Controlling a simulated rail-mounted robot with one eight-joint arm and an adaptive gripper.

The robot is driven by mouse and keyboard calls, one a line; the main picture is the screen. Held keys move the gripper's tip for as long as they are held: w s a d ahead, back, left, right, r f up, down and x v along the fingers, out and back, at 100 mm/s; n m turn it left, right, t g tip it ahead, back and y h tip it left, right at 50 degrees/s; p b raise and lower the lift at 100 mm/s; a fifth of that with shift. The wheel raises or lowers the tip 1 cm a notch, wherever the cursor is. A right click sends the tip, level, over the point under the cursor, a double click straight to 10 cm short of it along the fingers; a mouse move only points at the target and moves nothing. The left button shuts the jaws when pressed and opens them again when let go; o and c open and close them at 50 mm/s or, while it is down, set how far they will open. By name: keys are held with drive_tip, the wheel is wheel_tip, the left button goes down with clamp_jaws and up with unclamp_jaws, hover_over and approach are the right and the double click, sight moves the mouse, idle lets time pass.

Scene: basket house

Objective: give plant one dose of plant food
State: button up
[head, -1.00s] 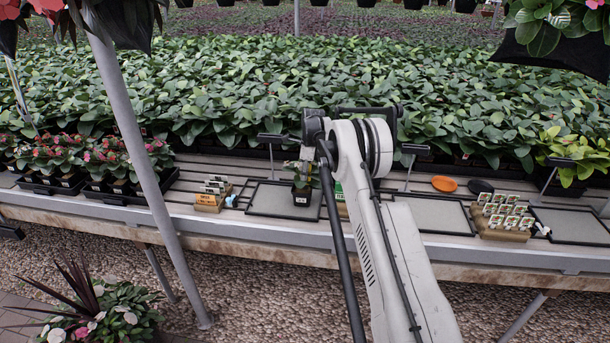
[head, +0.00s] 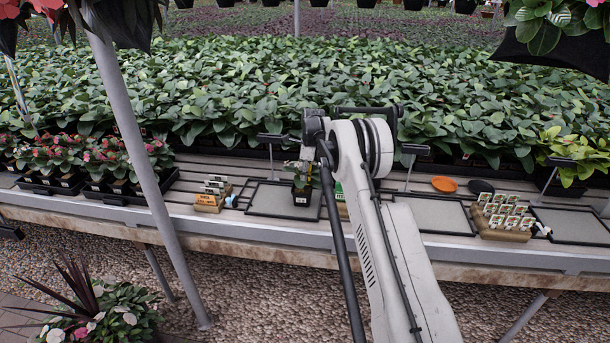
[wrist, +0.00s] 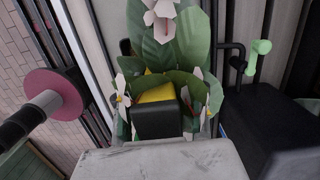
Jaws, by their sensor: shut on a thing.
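The potted plant (head: 301,197), in a black pot with a white label, stands upright on the bench, partly behind my arm. In the wrist view its green leaves and white flowers (wrist: 167,45) surround my gripper's end. My gripper (wrist: 157,119) shows as a dark fingertip in front of a yellow thing (wrist: 157,93) among the leaves. It is shut on this yellow thing, which is mostly hidden; I cannot tell whether it touches the soil. In the head view my gripper (head: 304,166) is just above the pot, largely hidden by the arm.
An orange-fronted rack of labelled packets (head: 208,201) stands left of the plant. A brown holder with several white-green packets (head: 503,219) is at the right. An orange disc (head: 444,184) and a black disc (head: 480,186) lie behind.

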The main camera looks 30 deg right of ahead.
idle(0.6)
drive_tip(key=shift+r+p, duration=0.55)
drive_tip(key=shift+r, duration=2.95)
